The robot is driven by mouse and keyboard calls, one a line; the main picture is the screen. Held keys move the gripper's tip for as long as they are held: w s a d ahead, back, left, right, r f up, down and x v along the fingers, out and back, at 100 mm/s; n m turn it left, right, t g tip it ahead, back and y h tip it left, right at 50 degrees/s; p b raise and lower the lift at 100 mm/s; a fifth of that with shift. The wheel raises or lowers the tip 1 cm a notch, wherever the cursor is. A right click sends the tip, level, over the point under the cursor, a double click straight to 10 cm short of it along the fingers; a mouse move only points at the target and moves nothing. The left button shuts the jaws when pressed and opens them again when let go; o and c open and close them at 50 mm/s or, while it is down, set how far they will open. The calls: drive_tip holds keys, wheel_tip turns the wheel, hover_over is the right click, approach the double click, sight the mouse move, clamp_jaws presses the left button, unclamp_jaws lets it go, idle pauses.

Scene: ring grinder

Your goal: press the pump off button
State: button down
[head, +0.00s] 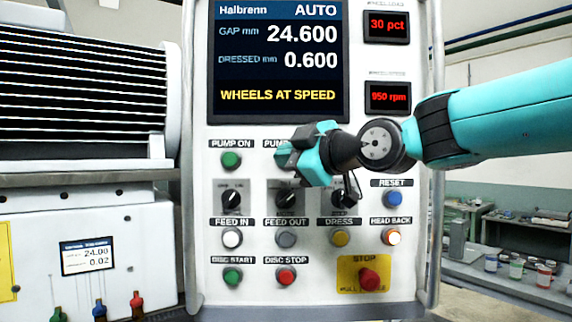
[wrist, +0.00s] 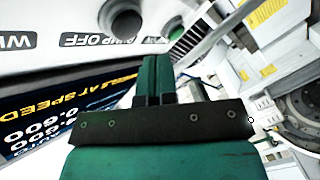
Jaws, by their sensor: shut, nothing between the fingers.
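The control panel (head: 320,190) faces me. The pump off label (head: 270,144) shows only its left part in the head view; my gripper hides the rest and the button below it. The fingers also show in the wrist view (wrist: 153,68), just below and right of the button. I cannot tell whether they touch the panel.
The green pump on button (head: 231,160) is to the left. Rotary knobs (head: 287,197) sit just below my gripper. A red stop button (head: 369,278) is at lower right. The screen (head: 278,60) above reads wheels at speed.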

drive_tip(key=shift+s+b, duration=1)
drive_tip(key=shift+s, duration=0.9)
drive_tip(key=s+d+f+m+g+h+b, duration=0.1)
drive_tip(key=s+d+f+m+g+h, duration=0.2)
drive_tip(key=f, duration=0.6)
drive_tip(key=s+d+f+m+g+h+b, duration=0.1)
drive_tip(key=s+d+f+m+g, duration=0.15)
drive_tip(key=s+f, duration=0.45)
drive_tip(key=s+d+f+m+g+h, duration=0.2)
drive_tip(key=s+d+f+m+g, duration=0.1)
drive_tip(key=s+f, duration=0.5)
drive_tip(key=s+d+f+m+g+h+b, duration=0.1)
drive_tip(key=s+d+f+m+g+h, duration=0.1)
drive_tip(key=s+d+f, duration=0.4)
wheel_tip(320, 180, down, 3)
drive_tip(key=shift+s+d+f+m+g+b, duration=0.2)
drive_tip(key=shift+s+m+g+b, duration=0.1)
drive_tip(key=shift+s+m+g, duration=0.5)
